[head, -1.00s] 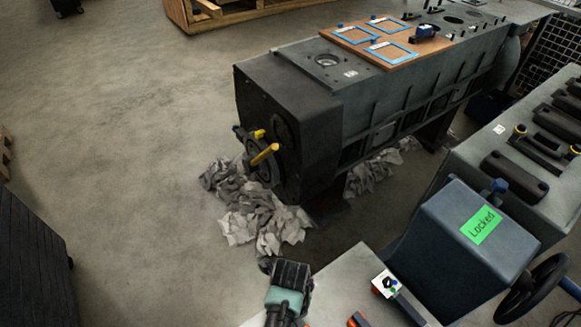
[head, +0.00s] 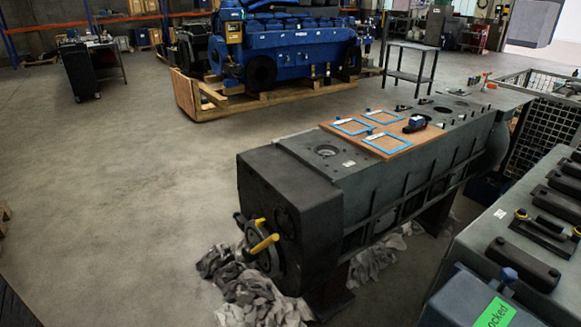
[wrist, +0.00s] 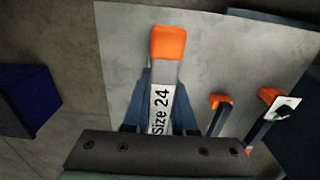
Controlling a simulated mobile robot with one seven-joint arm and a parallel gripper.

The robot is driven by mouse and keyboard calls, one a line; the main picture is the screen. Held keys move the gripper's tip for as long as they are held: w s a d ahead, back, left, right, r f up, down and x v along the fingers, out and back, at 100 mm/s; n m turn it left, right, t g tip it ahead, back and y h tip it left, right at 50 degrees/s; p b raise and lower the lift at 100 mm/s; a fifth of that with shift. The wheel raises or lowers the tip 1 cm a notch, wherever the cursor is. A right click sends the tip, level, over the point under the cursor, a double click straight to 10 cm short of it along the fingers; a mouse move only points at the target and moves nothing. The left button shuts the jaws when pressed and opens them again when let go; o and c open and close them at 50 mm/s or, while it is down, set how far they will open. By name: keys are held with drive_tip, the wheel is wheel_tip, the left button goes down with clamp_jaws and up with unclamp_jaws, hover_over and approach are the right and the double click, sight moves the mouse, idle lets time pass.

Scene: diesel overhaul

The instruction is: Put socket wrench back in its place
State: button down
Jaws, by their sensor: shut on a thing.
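In the wrist view, my gripper (wrist: 162,98) is shut on a tool with an orange end and a grey shaft marked "Size 24", which I take to be the socket wrench (wrist: 167,70). Its orange end points away from my palm, and its lower end is hidden behind the gripper's dark bar. A grey tabletop (wrist: 225,55) lies beneath it; I cannot tell whether the wrench touches it. The head view shows neither my gripper nor the wrench. I cannot identify the wrench's place.
Two smaller orange-ended tools (wrist: 218,112) (wrist: 268,115) lie to the right in the wrist view; one has a white tag. A blue box (wrist: 28,100) is at left. The head view shows a grey engine block (head: 290,195), crumpled rags (head: 250,295), a blue engine (head: 295,50) and open floor.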

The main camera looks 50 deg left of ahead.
drive_tip(key=shift+f+b, duration=0.6)
drive_tip(key=shift+f, duration=0.3)
drive_tip(key=c, duration=0.6)
unclamp_jaws()
drive_tip(key=shift+c, duration=0.2)
drive_tip(key=shift+o, duration=0.2)
drive_tip(key=shift+f, duration=0.1)
drive_tip(key=o, duration=0.5)
wheel_tip(320, 180, up, 9)
drive_tip(key=p, duration=0.9)
